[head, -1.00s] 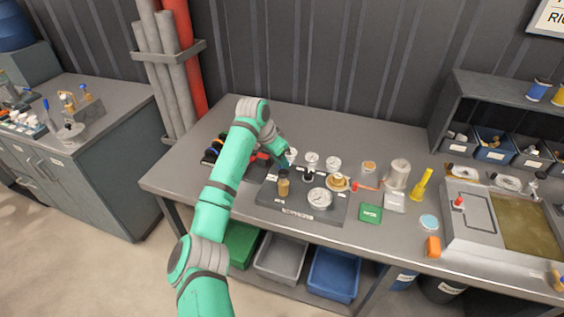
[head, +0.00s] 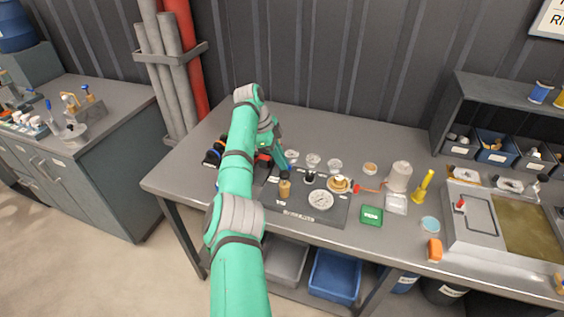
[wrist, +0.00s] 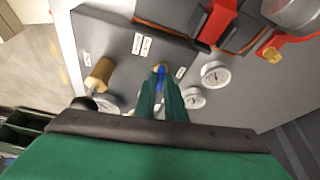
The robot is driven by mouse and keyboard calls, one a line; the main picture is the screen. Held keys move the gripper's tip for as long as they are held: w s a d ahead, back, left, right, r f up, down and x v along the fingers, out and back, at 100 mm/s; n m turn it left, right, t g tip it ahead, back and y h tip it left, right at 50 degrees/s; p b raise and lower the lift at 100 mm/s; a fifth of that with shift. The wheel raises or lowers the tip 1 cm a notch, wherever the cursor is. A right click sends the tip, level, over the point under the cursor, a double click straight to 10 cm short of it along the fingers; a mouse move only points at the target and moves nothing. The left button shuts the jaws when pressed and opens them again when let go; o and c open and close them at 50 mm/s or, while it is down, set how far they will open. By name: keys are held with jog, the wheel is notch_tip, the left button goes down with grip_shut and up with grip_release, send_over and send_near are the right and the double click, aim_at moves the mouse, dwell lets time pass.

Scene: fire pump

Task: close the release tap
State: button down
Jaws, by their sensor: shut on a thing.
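My gripper (wrist: 160,84) is shut on a small blue handle (wrist: 161,72) with a brass end, which looks like the release tap. It stands on the dark grey panel (wrist: 128,62), between white labels and a gauge. The fingers hide most of the tap. In the head view, my gripper (head: 284,163) reaches down over the panel's back left part, and the tap cannot be made out there.
A brass cylinder (wrist: 99,75) stands left of my fingers, and a gauge (wrist: 194,98) is close on the right. A red lever (wrist: 218,20) lies beyond. A large gauge (head: 320,199) and a brass fitting (head: 339,183) sit on the panel's right side.

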jog(key=shift+w+m+g, duration=0.1)
jog(key=shift+m+g, duration=0.3)
jog(key=shift+m, duration=0.7)
dwell(0.3)
jog(key=c, duration=1.8)
grip_release()
jog(key=shift+r, duration=0.1)
